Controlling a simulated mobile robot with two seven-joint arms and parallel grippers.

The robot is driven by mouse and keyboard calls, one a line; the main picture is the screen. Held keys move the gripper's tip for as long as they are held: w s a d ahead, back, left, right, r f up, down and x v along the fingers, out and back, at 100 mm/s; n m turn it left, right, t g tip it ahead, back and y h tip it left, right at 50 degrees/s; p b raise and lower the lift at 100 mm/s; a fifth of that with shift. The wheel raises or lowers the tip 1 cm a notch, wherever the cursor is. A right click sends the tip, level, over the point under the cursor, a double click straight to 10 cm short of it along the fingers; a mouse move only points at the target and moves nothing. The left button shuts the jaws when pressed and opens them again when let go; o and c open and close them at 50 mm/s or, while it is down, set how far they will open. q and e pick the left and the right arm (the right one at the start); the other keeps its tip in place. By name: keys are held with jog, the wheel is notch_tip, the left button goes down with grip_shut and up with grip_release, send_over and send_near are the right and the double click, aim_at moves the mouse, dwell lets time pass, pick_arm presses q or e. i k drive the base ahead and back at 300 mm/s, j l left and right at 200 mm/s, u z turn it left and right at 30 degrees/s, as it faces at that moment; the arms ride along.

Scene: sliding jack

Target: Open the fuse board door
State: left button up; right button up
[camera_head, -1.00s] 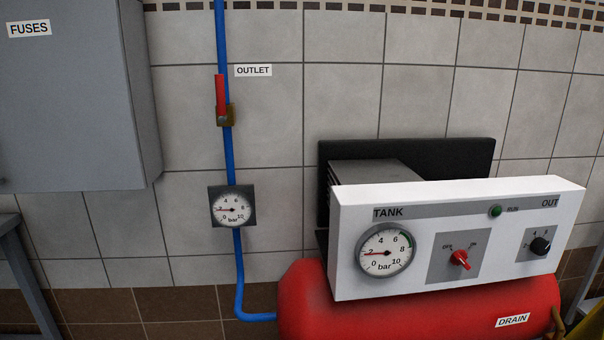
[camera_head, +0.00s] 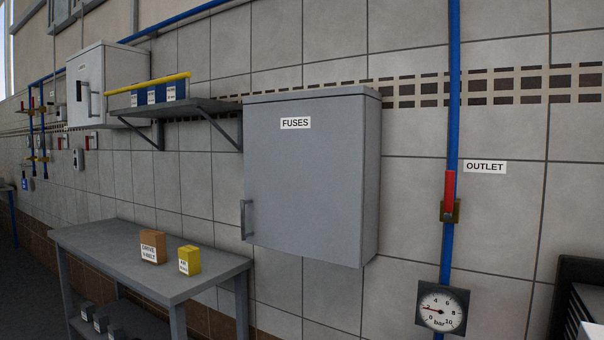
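The fuse board (camera_head: 310,180) is a grey wall cabinet labelled FUSES, in the middle of the head view. Its door faces me and is shut. A vertical bar handle (camera_head: 246,219) sits at the lower left edge of the door. Neither of my grippers shows in the view.
A grey table (camera_head: 110,250) stands at the lower left with a brown box (camera_head: 152,246) and a yellow box (camera_head: 189,260). A shelf (camera_head: 180,108) is left of the cabinet. A blue pipe (camera_head: 453,90) with a red valve lever (camera_head: 450,188) and a gauge (camera_head: 441,308) is to the right.

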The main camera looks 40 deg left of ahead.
aim_at(304, 160)
jog(key=u, duration=0.25)
jog(key=i+j+u, duration=0.1)
jog(key=j+u, duration=0.25)
jog(key=i+j+u, duration=0.3)
jog(key=j, duration=0.15)
jog(key=i+j+u, duration=0.1)
jog(key=j, duration=0.2)
jog(key=i+j, duration=0.15)
jog(key=j, duration=0.15)
jog(key=i+j+u, duration=0.15)
jog(key=j, duration=0.15)
